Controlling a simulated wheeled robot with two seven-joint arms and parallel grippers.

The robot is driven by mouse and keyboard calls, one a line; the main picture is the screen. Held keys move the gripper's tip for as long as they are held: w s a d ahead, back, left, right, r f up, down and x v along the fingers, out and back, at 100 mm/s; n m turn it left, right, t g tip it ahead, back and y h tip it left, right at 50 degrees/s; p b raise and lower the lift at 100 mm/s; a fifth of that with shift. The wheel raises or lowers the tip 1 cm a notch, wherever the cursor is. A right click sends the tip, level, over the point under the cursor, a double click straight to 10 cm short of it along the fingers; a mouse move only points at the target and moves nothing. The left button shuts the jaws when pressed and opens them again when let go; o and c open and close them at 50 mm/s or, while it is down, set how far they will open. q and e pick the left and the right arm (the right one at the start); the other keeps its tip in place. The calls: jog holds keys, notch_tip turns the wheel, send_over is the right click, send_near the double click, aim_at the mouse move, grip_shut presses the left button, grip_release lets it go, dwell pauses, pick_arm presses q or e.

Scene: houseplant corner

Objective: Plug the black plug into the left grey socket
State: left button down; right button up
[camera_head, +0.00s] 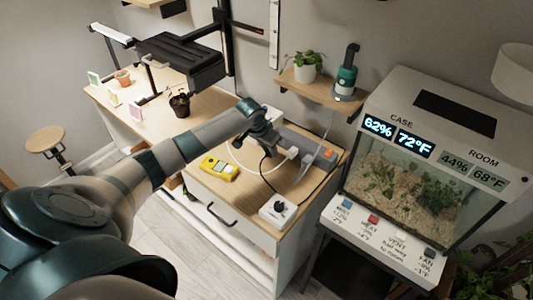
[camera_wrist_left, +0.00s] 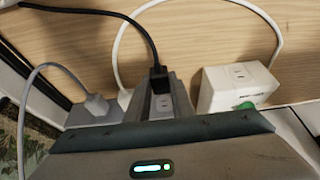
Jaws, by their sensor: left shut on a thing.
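The black plug (camera_wrist_left: 158,78) sits between the fingers of my left gripper (camera_wrist_left: 163,92), which is shut on it. A socket face (camera_wrist_left: 163,104) shows just below the plug in the wrist view; I cannot tell whether they touch. In the head view my left gripper (camera_head: 268,142) is over the cabinet top at the left end of the grey power strip (camera_head: 312,146) and hides the plug. The black cable (camera_head: 263,175) hangs below it and loops toward a white box (camera_head: 278,210). My right gripper is not in view.
A white plug (camera_head: 292,153) and a grey plug (camera_wrist_left: 96,104) sit at the strip. A yellow device (camera_head: 220,168) lies on the cabinet. The terrarium (camera_head: 425,150) stands to the right.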

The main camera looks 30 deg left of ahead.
pick_arm(q)
jog(key=shift+w+d, duration=0.1)
jog(key=shift+w, duration=1.25)
jog(key=shift+r+p, duration=0.1)
jog(key=shift+p, duration=0.85)
dwell(1.5)
jog(key=shift+w+d+b, duration=0.1)
jog(key=shift+w+b, duration=0.3)
jog(key=shift+w, duration=0.25)
dwell(0.6)
jog(key=c, duration=1.5)
grip_release()
jog(key=shift+o, duration=0.2)
jog(key=b+v, duration=0.3)
jog(key=v, duration=1.4)
jog(key=shift+r, duration=0.25)
